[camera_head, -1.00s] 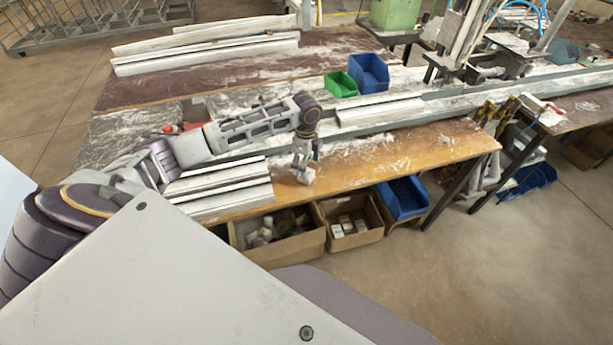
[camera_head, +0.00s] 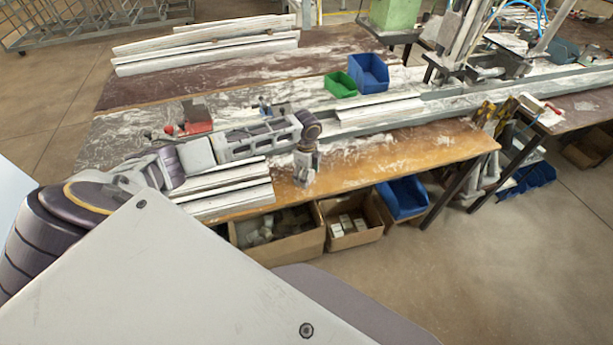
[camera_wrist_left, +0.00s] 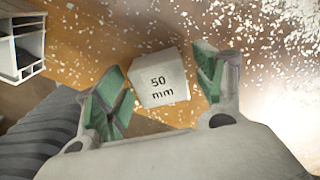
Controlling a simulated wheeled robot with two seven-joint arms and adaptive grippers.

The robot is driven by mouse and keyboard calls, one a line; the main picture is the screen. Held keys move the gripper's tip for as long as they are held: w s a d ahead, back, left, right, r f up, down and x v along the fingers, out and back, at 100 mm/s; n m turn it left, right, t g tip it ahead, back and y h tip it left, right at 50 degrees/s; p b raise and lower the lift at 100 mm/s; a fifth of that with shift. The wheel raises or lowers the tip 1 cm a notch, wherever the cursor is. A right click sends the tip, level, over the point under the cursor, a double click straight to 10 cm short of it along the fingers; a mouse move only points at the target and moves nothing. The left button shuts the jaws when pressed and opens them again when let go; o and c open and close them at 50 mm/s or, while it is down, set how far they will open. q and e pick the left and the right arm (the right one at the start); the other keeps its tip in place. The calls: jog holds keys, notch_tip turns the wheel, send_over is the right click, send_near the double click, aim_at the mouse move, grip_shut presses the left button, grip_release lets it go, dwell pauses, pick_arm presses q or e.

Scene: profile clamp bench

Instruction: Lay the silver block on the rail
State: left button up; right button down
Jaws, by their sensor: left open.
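The silver block (camera_wrist_left: 160,82), marked "50 mm", lies on the wooden bench top in the left wrist view, between the two green-padded fingers. My left gripper (camera_wrist_left: 162,88) is open around it, with a visible gap on each side. In the head view my left gripper (camera_head: 304,176) points down over the front part of the bench, and it largely hides the block there. The long metal rail (camera_head: 480,97) runs along the bench behind the gripper, with a pale profile piece (camera_head: 380,110) along it. My right gripper is not in view.
Stacked profiles (camera_head: 225,192) lie just left of the gripper. A green bin (camera_head: 340,85) and a blue bin (camera_head: 369,73) stand behind the rail. Cardboard boxes (camera_head: 283,254) and another blue bin (camera_head: 404,197) sit below the front edge. Bench top right of the gripper is clear.

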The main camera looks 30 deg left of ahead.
pick_arm(q)
jog(key=shift+c, duration=0.2)
jog(key=c, duration=1.2)
jog(key=shift+r, duration=0.1)
jog(key=shift+r+b, duration=0.45)
jog(key=shift+r, duration=4.55)
